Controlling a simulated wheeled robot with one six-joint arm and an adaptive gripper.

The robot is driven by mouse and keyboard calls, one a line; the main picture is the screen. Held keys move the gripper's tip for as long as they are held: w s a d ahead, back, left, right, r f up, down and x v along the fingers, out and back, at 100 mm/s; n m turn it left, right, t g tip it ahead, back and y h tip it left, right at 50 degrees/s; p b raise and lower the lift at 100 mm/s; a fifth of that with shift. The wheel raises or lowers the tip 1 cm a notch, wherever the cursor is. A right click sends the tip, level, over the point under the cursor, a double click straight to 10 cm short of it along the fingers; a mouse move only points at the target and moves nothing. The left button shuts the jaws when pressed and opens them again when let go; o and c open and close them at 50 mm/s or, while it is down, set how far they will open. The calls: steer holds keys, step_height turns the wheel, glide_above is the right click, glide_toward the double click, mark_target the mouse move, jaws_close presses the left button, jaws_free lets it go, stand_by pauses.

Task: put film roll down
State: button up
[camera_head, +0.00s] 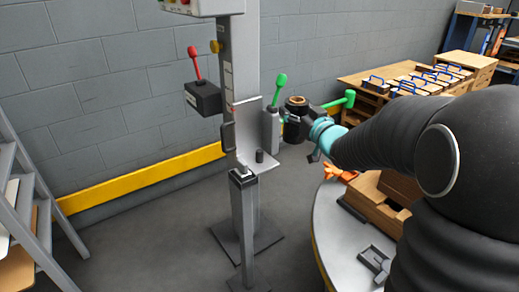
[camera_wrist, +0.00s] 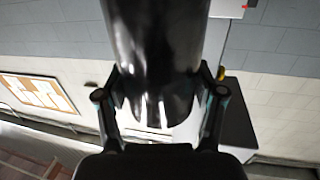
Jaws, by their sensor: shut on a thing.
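The film roll (camera_head: 292,130) is a glossy black cylinder with a brown core showing at its top. It is held upright in the air, just right of the grey machine column (camera_head: 240,80). My gripper (camera_head: 305,120) is shut on it from the right. In the wrist view the black film roll (camera_wrist: 155,40) fills the space between the two fingers of my gripper (camera_wrist: 160,95). Its far end is out of that picture. A short dark peg (camera_head: 260,156) stands on the column's grey bracket, left of and below the roll.
A black box with a red lever (camera_head: 203,97) and a green-knobbed lever (camera_head: 279,84) are by the column. A round grey table (camera_head: 335,230) with wooden boxes is at lower right. Wooden benches (camera_head: 370,100) stand behind. A grey ladder (camera_head: 30,190) is at left. Floor between is clear.

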steer(key=w+a+f, duration=0.1)
steer(key=a+f, duration=0.1)
steer(key=a, duration=0.1)
steer(key=w+a+f, duration=0.2)
steer(key=a, duration=0.2)
steer(key=w+a+f, duration=0.1)
steer(key=a+f, duration=0.1)
steer(key=a, duration=0.1)
steer(key=shift+w+a+f+b, duration=0.15)
steer(key=shift+f+b, duration=0.15)
steer(key=shift+f, duration=2)
steer(key=shift+f+b, duration=0.15)
steer(key=shift+b, duration=0.15)
steer(key=o, duration=1.5)
